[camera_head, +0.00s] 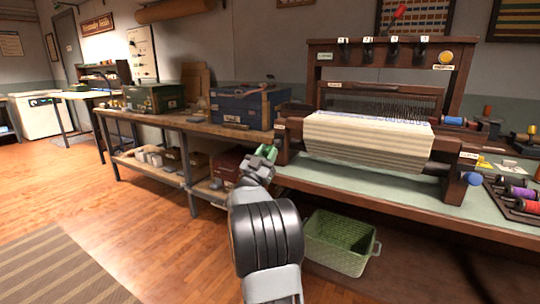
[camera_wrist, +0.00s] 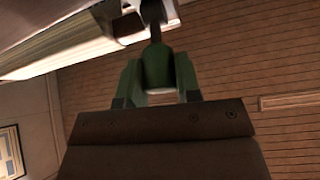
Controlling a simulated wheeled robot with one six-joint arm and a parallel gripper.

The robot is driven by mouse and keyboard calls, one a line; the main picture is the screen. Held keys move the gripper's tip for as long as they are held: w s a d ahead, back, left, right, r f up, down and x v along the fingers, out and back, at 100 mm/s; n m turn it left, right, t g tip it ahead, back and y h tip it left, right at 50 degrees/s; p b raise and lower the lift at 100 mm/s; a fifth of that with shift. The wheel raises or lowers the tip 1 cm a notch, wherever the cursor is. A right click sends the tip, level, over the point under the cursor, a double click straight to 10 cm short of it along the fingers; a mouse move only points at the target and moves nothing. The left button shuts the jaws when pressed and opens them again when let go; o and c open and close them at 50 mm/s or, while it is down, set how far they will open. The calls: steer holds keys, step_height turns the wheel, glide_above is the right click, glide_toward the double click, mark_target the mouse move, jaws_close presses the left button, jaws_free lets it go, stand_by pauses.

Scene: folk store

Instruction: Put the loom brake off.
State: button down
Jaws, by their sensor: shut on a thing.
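The loom (camera_head: 385,57) stands on the bench at the right, with striped cloth (camera_head: 367,140) on its front roller. My gripper (camera_head: 267,153) is at the loom's lower left side, by its left front post. In the wrist view my gripper (camera_wrist: 157,88) has its green fingers shut on a green handle (camera_wrist: 155,68) with a dark stem, which I take as the brake lever. The stem runs up toward the loom's underside. In the head view the handle is hidden or too small to tell from the green fingers. The lever's setting cannot be read.
A blue chest (camera_head: 240,108) and a green box (camera_head: 153,98) stand on the wooden bench to the left. A green basket (camera_head: 340,243) is below the loom bench. Thread spools (camera_head: 517,193) lie at the right. The floor at left is clear around a striped rug (camera_head: 60,270).

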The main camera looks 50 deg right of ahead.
steer(key=c, duration=0.8)
jaws_free()
steer(key=p+v, duration=0.1)
steer(key=v, duration=1.2)
steer(key=shift+a+f, duration=0.3)
